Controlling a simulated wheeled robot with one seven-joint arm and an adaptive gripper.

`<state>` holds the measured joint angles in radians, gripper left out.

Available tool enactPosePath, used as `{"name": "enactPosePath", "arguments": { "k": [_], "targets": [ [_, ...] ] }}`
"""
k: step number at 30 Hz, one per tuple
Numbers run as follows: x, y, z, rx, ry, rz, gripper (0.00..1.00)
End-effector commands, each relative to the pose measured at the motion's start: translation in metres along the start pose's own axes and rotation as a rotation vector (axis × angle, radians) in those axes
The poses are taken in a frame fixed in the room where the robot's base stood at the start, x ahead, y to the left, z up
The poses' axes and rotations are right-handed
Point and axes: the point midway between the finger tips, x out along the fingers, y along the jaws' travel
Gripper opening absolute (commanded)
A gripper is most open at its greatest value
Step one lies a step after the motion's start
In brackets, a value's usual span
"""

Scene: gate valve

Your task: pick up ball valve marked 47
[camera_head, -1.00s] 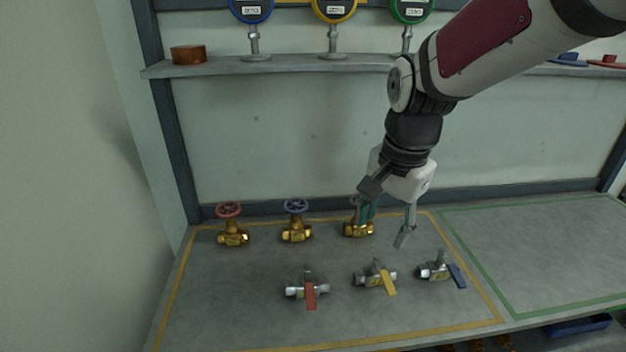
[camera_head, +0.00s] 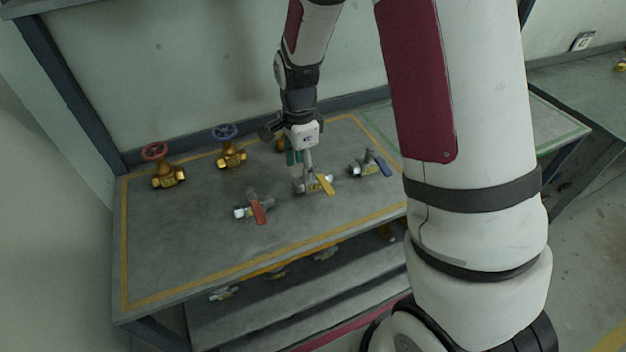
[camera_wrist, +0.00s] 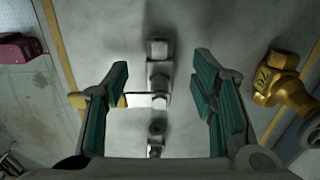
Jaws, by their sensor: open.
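Three ball valves lie on the bench: one with a red handle (camera_head: 258,212), one with a yellow handle (camera_head: 324,184) and one with a blue handle (camera_head: 380,163). No 47 can be read on any of them. My gripper (camera_head: 299,168) is open at the yellow-handled valve. In the wrist view, the silver valve body (camera_wrist: 159,78) runs between the two teal-padded fingers of my gripper (camera_wrist: 163,98), with a gap on each side. Its yellow handle (camera_wrist: 76,100) extends left, partly behind the left finger.
Brass gate valves with a red wheel (camera_head: 155,152) and a blue wheel (camera_head: 225,132) stand behind. A third brass valve (camera_wrist: 280,80) is close to the right finger; my gripper mostly hides it in the head view. More valves (camera_head: 222,293) lie on a lower shelf.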

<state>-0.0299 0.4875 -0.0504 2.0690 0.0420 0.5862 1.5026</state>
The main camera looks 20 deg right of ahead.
Motion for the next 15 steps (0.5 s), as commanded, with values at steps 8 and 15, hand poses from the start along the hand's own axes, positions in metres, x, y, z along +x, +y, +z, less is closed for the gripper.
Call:
{"name": "enactPosePath", "arguments": {
  "k": [8, 15],
  "targets": [
    [0.019, 0.002, -0.004, 0.0, 0.0, 0.004, 0.52],
    [0.05, 0.001, -0.01, -0.001, -0.001, 0.002, 0.52]
  ]
}}
